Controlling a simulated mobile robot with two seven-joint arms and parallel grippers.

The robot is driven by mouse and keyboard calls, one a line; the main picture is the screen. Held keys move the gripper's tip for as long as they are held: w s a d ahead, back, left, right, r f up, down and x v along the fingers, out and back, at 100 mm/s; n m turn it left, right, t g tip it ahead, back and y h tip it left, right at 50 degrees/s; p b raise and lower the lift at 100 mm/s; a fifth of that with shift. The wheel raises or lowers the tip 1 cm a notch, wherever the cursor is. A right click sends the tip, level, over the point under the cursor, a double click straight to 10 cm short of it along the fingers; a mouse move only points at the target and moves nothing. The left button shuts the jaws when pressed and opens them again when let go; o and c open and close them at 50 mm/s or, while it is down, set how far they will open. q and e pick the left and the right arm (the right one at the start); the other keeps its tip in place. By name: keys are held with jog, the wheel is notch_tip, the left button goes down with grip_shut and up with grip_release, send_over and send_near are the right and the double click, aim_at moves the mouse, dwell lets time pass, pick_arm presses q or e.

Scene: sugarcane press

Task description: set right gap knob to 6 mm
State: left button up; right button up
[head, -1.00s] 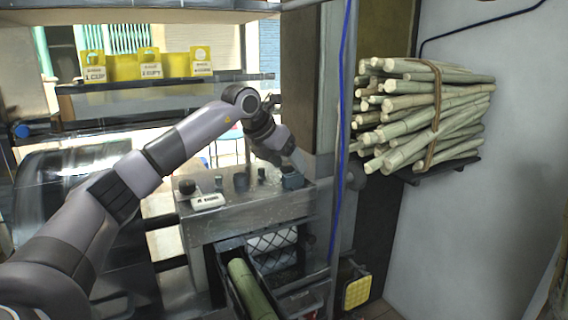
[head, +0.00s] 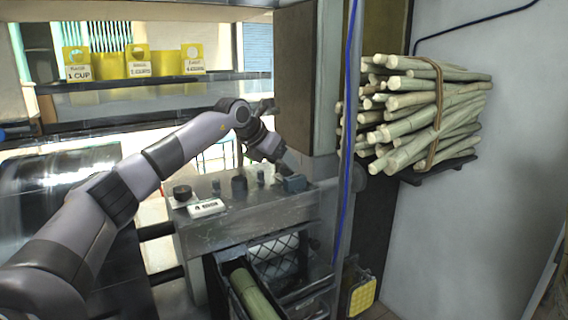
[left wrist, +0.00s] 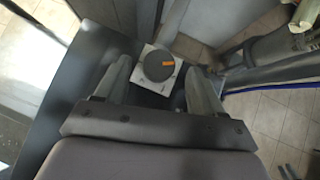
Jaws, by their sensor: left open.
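A round dark knob (left wrist: 158,66) with an orange mark sits on a pale square plate in the left wrist view. The orange mark points to the right there. My left gripper (left wrist: 159,76) is open, with one finger on each side of the knob and a gap to each. In the head view my left gripper (head: 278,160) is over the right end of the grey machine top (head: 230,230), just above a small blue-grey block (head: 294,184). The knob cannot be made out there, and no scale can be read. My right gripper is not in view.
Another black knob (head: 182,193), a white label (head: 206,208) and small dark fittings (head: 239,185) stand on the machine top. A post with a blue cable (head: 345,150) rises close to the right. Bundled cane (head: 425,110) lies on a wall shelf.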

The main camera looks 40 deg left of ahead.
pick_arm(q)
jog(key=shift+x, duration=1.15)
jog(key=c, duration=1.1)
jog(key=shift+a+r+m+h+p, duration=0.15)
jog(key=shift+m+h+p, duration=0.3)
jog(key=shift+p, duration=0.55)
jog(key=shift+r+m+h+p, duration=0.1)
jog(key=shift+m+h+p, duration=0.35)
jog(key=shift+p, duration=0.5)
jog(key=shift+o, duration=0.2)
jog(key=shift+m+h+p, duration=0.4)
jog(key=shift+m+p, duration=0.3)
jog(key=shift+p, duration=0.1)
jog(key=shift+w+a+m+g+h+p, duration=0.1)
jog(key=shift+m+g+h+p, duration=0.5)
jog(key=shift+m+h+p, duration=0.35)
jog(key=shift+f+m, duration=0.25)
jog(key=shift+m, duration=0.3)
jog(key=o, duration=1.1)
jog(key=shift+c, duration=0.2)
